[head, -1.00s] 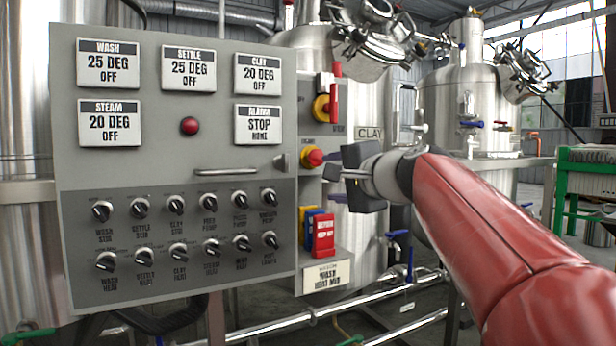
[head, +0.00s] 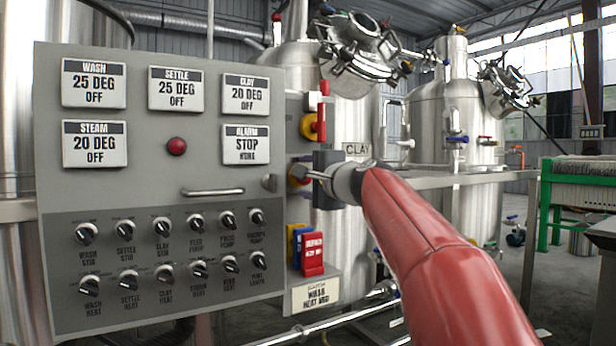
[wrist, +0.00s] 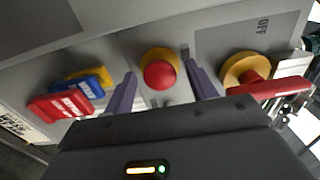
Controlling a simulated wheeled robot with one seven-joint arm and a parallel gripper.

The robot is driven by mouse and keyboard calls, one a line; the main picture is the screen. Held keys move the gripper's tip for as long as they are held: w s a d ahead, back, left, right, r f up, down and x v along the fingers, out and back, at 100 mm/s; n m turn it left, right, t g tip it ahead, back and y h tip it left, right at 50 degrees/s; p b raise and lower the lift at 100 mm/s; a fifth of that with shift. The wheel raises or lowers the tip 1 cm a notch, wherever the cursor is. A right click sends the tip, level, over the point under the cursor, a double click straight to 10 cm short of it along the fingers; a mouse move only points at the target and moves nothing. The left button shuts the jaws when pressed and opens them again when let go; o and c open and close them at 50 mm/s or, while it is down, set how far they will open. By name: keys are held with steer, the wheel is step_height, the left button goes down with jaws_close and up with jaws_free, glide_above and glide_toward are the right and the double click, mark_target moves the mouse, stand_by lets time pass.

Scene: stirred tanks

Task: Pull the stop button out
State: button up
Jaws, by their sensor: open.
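The stop button (wrist: 159,74) is a red mushroom head on a yellow collar, on the side face of the grey control cabinet (head: 160,185). In the wrist view it shows between my two open fingers, a little nearer the left one, and nothing touches it that I can see. In the head view the button (head: 296,175) is partly hidden behind my gripper (head: 308,174), which is at the cabinet's side panel. The gap between button and fingers in depth is hard to tell.
A red rotary handle on yellow (head: 314,126) sits above the button; it shows at the right in the wrist view (wrist: 250,80). Red, blue and yellow tags (head: 311,255) hang below. A cabinet handle (head: 212,192) protrudes in front. Steel tanks (head: 450,120) stand behind.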

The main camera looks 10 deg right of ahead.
jaws_close()
steer(key=shift+s+d+f+b, duration=0.15)
steer(key=shift+s+b, duration=0.3)
steer(key=shift+s, duration=0.05)
jaws_free()
steer(key=b+v, duration=0.1)
steer(key=v, duration=0.7)
stand_by(0.4)
